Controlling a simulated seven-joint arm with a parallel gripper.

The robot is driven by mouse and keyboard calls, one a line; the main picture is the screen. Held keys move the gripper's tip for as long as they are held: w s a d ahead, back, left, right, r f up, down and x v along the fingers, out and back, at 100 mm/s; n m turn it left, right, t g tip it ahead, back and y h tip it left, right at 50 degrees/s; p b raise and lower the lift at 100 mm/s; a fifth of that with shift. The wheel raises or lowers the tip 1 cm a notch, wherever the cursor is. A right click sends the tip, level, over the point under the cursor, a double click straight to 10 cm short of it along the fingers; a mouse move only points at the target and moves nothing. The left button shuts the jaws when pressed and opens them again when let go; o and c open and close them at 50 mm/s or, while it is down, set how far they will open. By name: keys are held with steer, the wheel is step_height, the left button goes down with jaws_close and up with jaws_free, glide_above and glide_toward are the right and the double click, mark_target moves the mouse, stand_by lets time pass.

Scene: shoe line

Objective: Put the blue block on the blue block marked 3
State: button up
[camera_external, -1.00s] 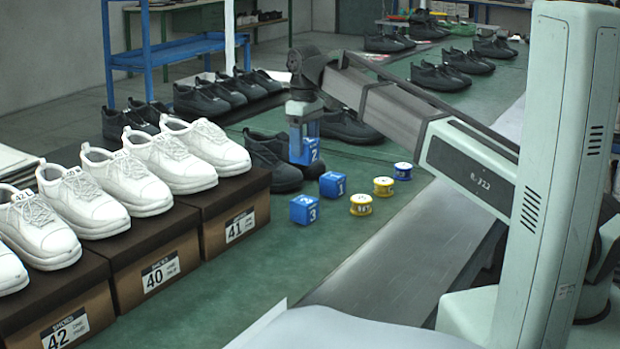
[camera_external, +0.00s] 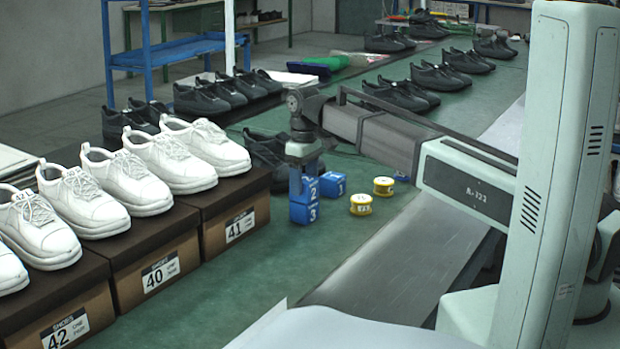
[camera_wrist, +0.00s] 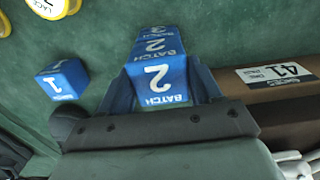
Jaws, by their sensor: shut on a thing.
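My gripper (camera_external: 305,172) points down and is shut on the blue block marked 2 (camera_external: 309,192). In the wrist view this block (camera_wrist: 160,84) sits between the two fingers. The blue block marked 3 (camera_external: 304,214) stands on the green surface directly below the held block. In the wrist view only a strip of block 3 (camera_wrist: 155,31) shows past the held block. The two look lined up and touching or nearly so; I cannot tell if the held block rests on it. A blue block marked 1 (camera_external: 333,185) stands just to the right, apart from them, also in the wrist view (camera_wrist: 62,82).
Brown shoe boxes (camera_external: 235,215) with white shoes (camera_external: 203,147) stand on the left. Dark shoes (camera_external: 268,152) are behind the gripper. The green surface (camera_external: 270,275) in front is clear.

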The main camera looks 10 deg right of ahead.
mark_target(304, 178)
steer(key=shift+f, duration=0.1)
steer(key=o, duration=1.1)
step_height(304, 178, up, 12)
steer(key=shift+r, duration=0.15)
stand_by(0.4)
